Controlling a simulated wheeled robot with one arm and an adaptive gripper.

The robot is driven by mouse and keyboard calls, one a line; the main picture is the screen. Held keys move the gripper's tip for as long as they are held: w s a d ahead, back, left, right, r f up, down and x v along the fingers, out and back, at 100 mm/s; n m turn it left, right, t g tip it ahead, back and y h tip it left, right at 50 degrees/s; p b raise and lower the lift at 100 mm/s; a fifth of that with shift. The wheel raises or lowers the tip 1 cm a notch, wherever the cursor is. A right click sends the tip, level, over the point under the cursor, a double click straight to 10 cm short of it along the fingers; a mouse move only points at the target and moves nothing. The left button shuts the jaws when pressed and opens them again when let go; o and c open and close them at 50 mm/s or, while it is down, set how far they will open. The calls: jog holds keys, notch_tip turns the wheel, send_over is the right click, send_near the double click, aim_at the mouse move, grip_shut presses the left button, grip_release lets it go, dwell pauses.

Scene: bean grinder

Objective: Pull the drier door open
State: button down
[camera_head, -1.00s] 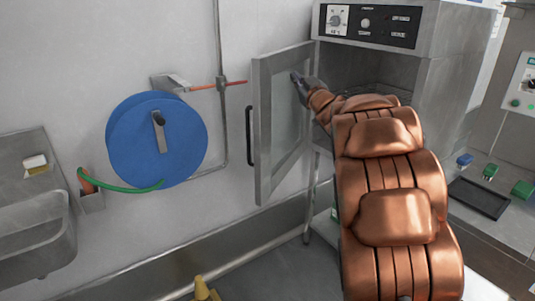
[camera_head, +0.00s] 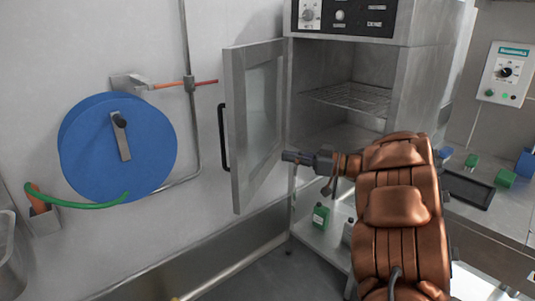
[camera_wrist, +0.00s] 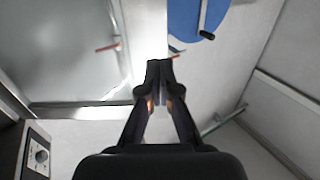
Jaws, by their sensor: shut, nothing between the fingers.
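The drier door (camera_head: 238,140) stands swung open to the left on its hinge side, with its glass pane and inner face showing. Its black handle (camera_head: 223,138) is on the outer face, near the free edge. The drier (camera_head: 345,62) is open at the front, with a wire rack (camera_head: 350,97) inside. My gripper (camera_head: 287,156) is shut and empty, in front of the opening near the door's lower hinge side; whether it touches the door is unclear. In the wrist view my gripper (camera_wrist: 160,75) points toward the door's glass (camera_wrist: 60,50) and the wall.
A blue hose reel (camera_head: 90,150) with a green hose hangs on the wall left of the door. A green bottle (camera_head: 320,215) stands on the shelf below the drier. A counter with a dark tray (camera_head: 468,190) lies at the right. Floor is free in front.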

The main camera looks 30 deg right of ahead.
aim_at(239, 147)
jog(key=x, duration=1.3)
jog(key=shift+w+a+p, duration=0.1)
jog(key=shift+w+p, duration=0.1)
jog(key=shift+p, duration=0.15)
jog(key=shift+w, duration=0.1)
